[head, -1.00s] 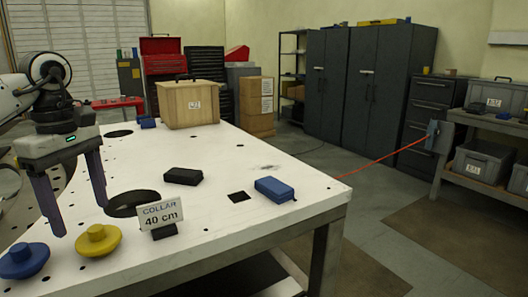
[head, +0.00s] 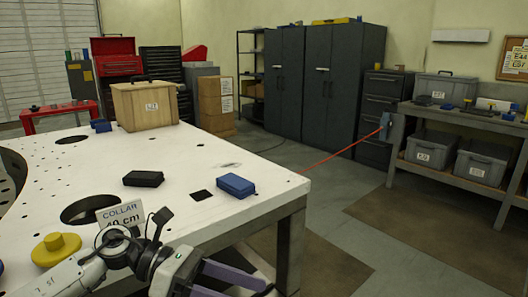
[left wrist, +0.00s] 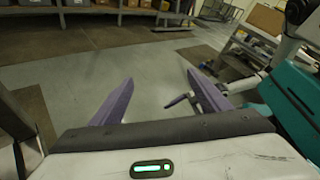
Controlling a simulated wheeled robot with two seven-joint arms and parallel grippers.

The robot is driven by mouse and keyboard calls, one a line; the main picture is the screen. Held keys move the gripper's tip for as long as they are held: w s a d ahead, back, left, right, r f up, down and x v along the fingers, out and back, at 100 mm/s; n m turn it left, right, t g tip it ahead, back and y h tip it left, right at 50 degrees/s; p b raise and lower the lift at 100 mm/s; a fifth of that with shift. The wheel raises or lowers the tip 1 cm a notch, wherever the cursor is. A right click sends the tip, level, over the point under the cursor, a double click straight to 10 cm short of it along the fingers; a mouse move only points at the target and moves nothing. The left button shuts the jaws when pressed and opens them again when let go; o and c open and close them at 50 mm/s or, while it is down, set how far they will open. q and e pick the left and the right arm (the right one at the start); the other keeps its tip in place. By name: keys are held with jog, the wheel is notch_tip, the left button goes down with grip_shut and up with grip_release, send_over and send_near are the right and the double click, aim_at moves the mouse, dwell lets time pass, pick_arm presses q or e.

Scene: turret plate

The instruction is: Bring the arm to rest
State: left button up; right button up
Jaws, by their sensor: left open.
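My left gripper (head: 248,285) is low in the head view, in front of the white table's near edge. Its purple fingers point right and are partly cut off by the frame's bottom. In the left wrist view the same gripper (left wrist: 160,82) has its fingers wide apart, with nothing between them and grey floor beyond. Its arm comes in from the lower left and partly covers the "COLLAR 40 cm" sign (head: 121,212).
The white table (head: 120,165) holds a yellow knobbed disc (head: 55,250), a black block (head: 143,179), a blue block (head: 236,186) and a wooden crate (head: 146,106). A grey workbench (head: 455,115) stands right. A red line (head: 345,149) crosses toward it. Floor between is clear.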

pick_arm(q)
jog(key=d+n+t+h, duration=0.4)
jog(key=n+h, duration=0.1)
jog(key=n, duration=0.3)
jog(key=w+a+f+n+t+y, duration=0.25)
jog(key=f+n+t+y, duration=0.35)
jog(key=n, duration=0.6)
jog(key=w+a+f+n+t+y, duration=0.1)
jog(key=a+f+n+t, duration=0.3)
jog(key=n+t, duration=0.5)
jog(key=s+a+f+n+g+y, duration=0.4)
jog(key=s+f+n, duration=0.5)
jog(key=f, duration=0.3)
jog(key=s+a+f+n+g+y, duration=0.4)
jog(key=s+a+f+n, duration=0.3)
jog(key=s+f+n, duration=0.3)
notch_tip(320, 180, down, 3)
jog(key=shift+s+r+y, duration=0.1)
jog(key=shift+s+y, duration=0.3)
jog(key=shift+y, duration=0.5)
